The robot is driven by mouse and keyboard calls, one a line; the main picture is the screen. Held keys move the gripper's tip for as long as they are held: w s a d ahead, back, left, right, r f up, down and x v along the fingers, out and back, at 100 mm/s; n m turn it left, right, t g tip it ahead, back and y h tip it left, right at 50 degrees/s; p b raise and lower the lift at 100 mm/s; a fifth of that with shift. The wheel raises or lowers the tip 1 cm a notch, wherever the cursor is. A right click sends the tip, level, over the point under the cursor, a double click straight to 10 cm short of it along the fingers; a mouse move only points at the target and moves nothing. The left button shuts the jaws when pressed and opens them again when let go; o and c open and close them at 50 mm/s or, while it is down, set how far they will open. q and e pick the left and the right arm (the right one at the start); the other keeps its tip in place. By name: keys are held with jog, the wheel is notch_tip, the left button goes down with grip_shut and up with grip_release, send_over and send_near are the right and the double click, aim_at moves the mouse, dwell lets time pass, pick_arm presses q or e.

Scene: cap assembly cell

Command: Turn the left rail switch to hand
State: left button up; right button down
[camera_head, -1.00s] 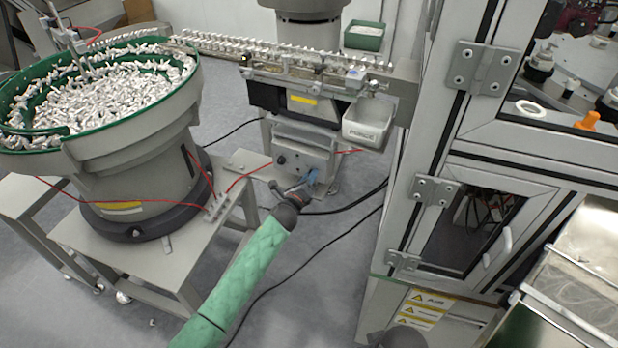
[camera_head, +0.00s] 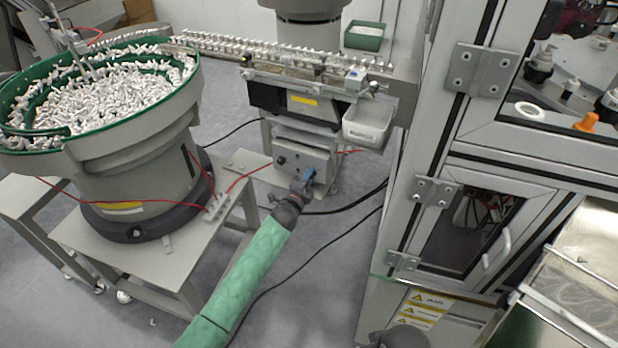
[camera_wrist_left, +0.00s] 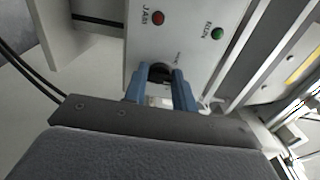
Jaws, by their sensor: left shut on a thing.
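The switch box (camera_head: 290,158) is a grey panel under the linear feed rail in the head view. In the left wrist view its face (camera_wrist_left: 188,40) carries a red lamp, a green lamp and a dark round rail switch (camera_wrist_left: 159,72) below them. My left gripper (camera_head: 308,174) is at the box's front. In the wrist view its blue fingers (camera_wrist_left: 160,80) are shut on the switch knob, one on each side. The fingers hide part of the knob, so its pointing direction cannot be told.
A bowl feeder (camera_head: 140,150) full of white parts stands on a table at the left. A white bin (camera_head: 368,124) hangs from the rail's end above right of my gripper. The machine frame (camera_head: 400,200) stands to the right. Cables cross the floor and the table.

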pick_arm(q)
jog(key=shift+f+n+p, duration=0.2)
jog(key=shift+n+p, duration=0.3)
jog(key=shift+n, duration=4.1)
pick_arm(e)
jog(key=shift+s+d+r, duration=0.3)
jog(key=shift+d+r, duration=0.35)
jog(key=shift+r, duration=0.15)
pick_arm(q)
jog(key=shift+s, duration=0.1)
jog(key=o, duration=1)
pick_arm(e)
jog(key=shift+g, duration=0.3)
pick_arm(q)
jog(key=b+v, duration=0.1)
jog(key=v, duration=0.6)
jog(key=shift+s+a, duration=0.15)
jog(key=shift+s, duration=0.2)
pick_arm(e)
jog(key=a+f, duration=0.1)
jog(key=w+f, duration=0.1)
jog(key=shift+a+f, duration=0.35)
jog(key=shift+a+r, duration=0.1)
jog(key=shift+r, duration=0.15)
